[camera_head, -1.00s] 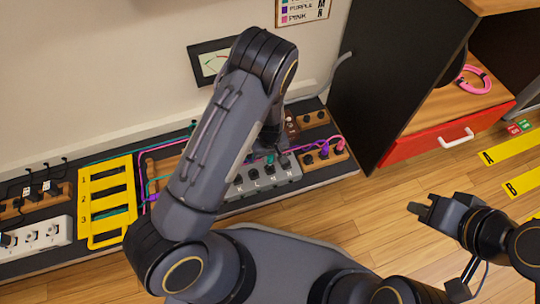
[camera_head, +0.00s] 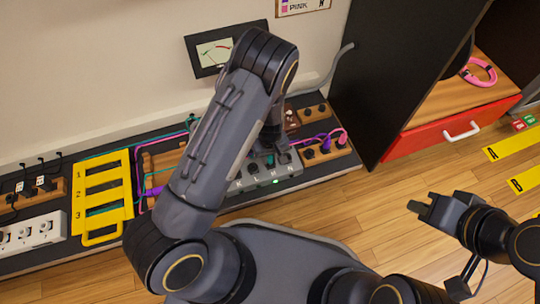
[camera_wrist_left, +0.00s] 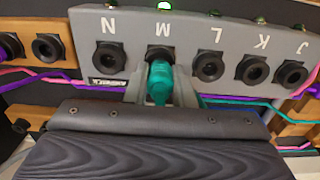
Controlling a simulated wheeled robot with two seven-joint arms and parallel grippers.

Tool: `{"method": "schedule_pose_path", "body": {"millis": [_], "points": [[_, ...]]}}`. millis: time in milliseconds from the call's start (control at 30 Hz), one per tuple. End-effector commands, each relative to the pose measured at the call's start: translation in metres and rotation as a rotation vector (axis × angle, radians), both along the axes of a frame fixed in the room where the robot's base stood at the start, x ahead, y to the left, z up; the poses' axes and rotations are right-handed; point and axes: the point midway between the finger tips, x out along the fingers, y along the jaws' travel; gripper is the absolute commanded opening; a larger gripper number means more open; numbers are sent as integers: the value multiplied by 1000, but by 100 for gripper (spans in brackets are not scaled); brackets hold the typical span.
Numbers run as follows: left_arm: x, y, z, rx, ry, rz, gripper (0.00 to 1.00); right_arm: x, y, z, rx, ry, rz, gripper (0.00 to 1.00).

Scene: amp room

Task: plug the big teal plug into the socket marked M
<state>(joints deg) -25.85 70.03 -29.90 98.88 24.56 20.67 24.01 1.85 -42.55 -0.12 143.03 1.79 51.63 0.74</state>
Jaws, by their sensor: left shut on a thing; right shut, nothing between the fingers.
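The big teal plug (camera_wrist_left: 159,84) is between the fingers of my left gripper (camera_wrist_left: 161,92) in the left wrist view. Its front end is at the socket marked M (camera_wrist_left: 158,53) and covers part of the opening; I cannot tell how deep it sits. The M socket is on a grey socket strip (camera_wrist_left: 225,30), with N to its left and L to its right. The strip also shows in the head view (camera_head: 258,179), where my left arm hides part of it. My right gripper (camera_head: 426,205) is shut and empty above the floor at the right.
A green light (camera_wrist_left: 163,5) glows at M. A yellow rack (camera_head: 100,190) and a white socket strip (camera_head: 36,233) are at left. A black cabinet (camera_head: 385,70) stands at right.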

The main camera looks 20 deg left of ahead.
Motion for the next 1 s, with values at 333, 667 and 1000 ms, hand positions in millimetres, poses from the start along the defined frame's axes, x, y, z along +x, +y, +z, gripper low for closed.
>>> {"method": "schedule_pose_path", "body": {"millis": [333,667,1000], "points": [[0,0,0,0,0,0,0,0,0,0,0,0,0,0],[0,0,0,0,0,0,48,0,0,0,0,0,0,0],[1,0,10,-1,-2,0,48,0,0,6,0,0,0,0]]}}
